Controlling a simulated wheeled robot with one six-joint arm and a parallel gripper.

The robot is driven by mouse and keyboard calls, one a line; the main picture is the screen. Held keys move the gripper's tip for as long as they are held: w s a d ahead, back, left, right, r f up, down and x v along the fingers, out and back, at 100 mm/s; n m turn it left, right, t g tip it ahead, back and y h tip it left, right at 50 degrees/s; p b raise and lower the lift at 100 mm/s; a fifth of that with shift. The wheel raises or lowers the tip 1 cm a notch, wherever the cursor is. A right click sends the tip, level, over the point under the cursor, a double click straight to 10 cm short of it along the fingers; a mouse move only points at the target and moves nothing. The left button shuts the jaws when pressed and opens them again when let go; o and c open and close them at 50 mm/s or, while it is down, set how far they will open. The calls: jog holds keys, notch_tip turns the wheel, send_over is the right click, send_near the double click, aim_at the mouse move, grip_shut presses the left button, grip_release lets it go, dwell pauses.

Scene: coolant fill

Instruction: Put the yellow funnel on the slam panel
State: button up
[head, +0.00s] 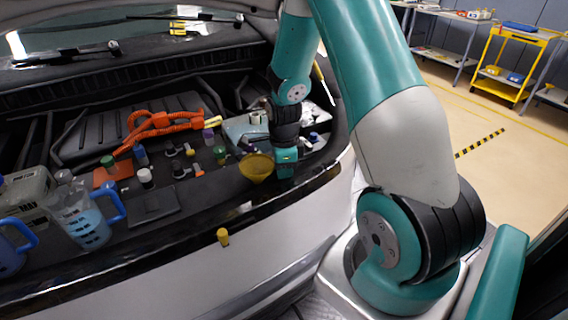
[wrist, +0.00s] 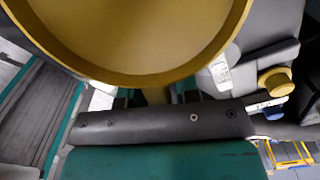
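The yellow funnel (head: 256,168) is at my gripper (head: 283,165), over the right part of the dark slam panel (head: 208,200) at the front of the engine bay. In the wrist view the funnel's wide bowl (wrist: 150,40) fills the top. Its narrow yellow part runs down between the fingers of my gripper (wrist: 155,97), which look shut on it. The bowl hides most of the fingertips. I cannot tell whether the funnel touches the panel.
Blue-handled jugs (head: 88,222) stand at the left, near a dark flat pad (head: 153,205). Several small caps and bottles, including a white-topped one (head: 145,177), stand behind. An orange hose (head: 160,124) lies further back.

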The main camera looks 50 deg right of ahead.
notch_tip(320, 180, up, 12)
jog(key=shift+f+b, duration=0.25)
jog(key=shift+b, duration=0.15)
jog(key=s+a+r+n+y, duration=0.1)
jog(key=s+a+r+n, duration=0.15)
jog(key=a+n, duration=0.5)
jog(key=s+a+r+n+y, duration=0.1)
jog(key=a+r+n, duration=0.3)
jog(key=a+n, duration=0.35)
jog(key=s+a+r+n+y, duration=0.1)
jog(key=s+a+r+n, duration=0.1)
jog(key=s+a+n, duration=0.4)
jog(key=s+a+r+n+y, duration=0.1)
jog(key=s+a+r+n, duration=0.1)
jog(key=s+a+n, duration=0.5)
jog(key=s+n, duration=0.1)
jog(key=n, duration=0.4)
jog(key=shift+a+r, duration=0.15)
jog(key=shift+r, duration=0.1)
jog(key=shift+w, duration=0.1)
